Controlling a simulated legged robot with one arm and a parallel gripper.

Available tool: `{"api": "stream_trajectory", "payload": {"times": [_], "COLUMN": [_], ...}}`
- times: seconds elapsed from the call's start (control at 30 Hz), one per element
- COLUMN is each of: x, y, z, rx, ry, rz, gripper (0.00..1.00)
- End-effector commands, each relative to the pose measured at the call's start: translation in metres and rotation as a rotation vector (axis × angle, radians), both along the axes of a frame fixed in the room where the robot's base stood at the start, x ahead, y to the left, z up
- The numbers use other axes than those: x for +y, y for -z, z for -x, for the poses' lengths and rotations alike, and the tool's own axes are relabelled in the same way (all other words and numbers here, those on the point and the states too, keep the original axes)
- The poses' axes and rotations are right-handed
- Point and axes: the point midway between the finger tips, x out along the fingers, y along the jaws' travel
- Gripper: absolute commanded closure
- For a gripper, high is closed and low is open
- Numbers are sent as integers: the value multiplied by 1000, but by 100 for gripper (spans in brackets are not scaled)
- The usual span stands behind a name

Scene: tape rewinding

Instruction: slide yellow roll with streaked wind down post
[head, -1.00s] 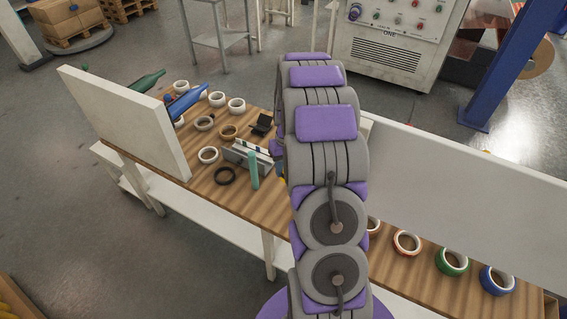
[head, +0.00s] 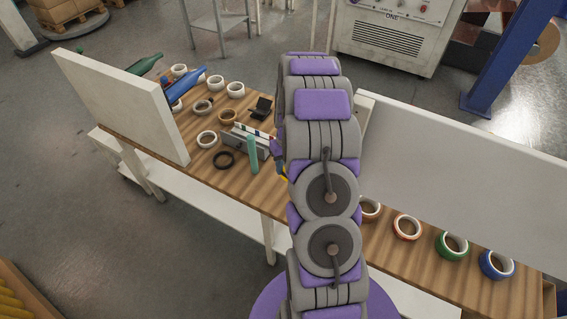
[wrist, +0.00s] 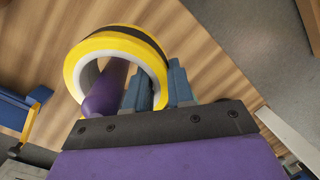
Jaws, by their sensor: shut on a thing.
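A yellow roll (wrist: 80,62) with a dark streaked band is large in the wrist view. My gripper (wrist: 158,85) is shut on its right wall, with one blue-grey finger inside the ring and one outside. A rounded purple rod (wrist: 106,92) shows in the roll's opening and overlaps its lower-left rim; I cannot tell whether it is the post or a part of me. In the head view my arm hides the gripper, and only a sliver of yellow (head: 283,177) shows beside it.
White panels stand at left (head: 120,105) and right (head: 450,160). Blue parts (wrist: 20,108) lie at the wrist view's left.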

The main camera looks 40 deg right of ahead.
Motion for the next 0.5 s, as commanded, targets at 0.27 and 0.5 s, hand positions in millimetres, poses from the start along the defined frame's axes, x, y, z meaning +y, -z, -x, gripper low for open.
{"api": "stream_trajectory", "payload": {"times": [0.27,0.5], "x": [0,0], "y": [0,0], "z": [0,-1], "rx": [-1,-1], "ry": [0,0], "rz": [0,0], "gripper": [74,51]}}
